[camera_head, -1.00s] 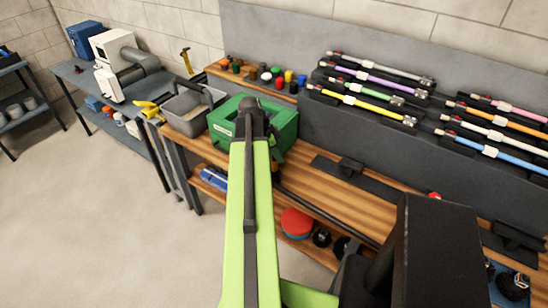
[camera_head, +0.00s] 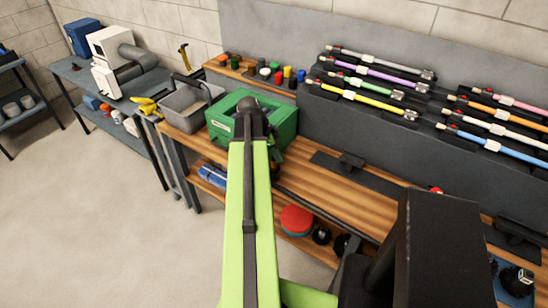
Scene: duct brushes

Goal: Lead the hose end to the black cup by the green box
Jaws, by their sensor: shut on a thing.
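The green box (camera_head: 285,128) stands on the wooden bench, open at the top, with a pale label on its front. My green arm reaches up the middle of the picture to a dark end, my gripper (camera_head: 250,112), which shows in front of the box and covers part of it. The fingertips are hidden behind this dark end. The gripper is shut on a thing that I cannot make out. I cannot pick out the hose end or the black cup by the box. My arm hides part of that area.
The wooden bench (camera_head: 310,197) runs to the lower right. A grey bin (camera_head: 181,108) stands left of the box. A red ball-like thing (camera_head: 296,219) sits on the lower shelf. The floor (camera_head: 90,225) at left is clear.

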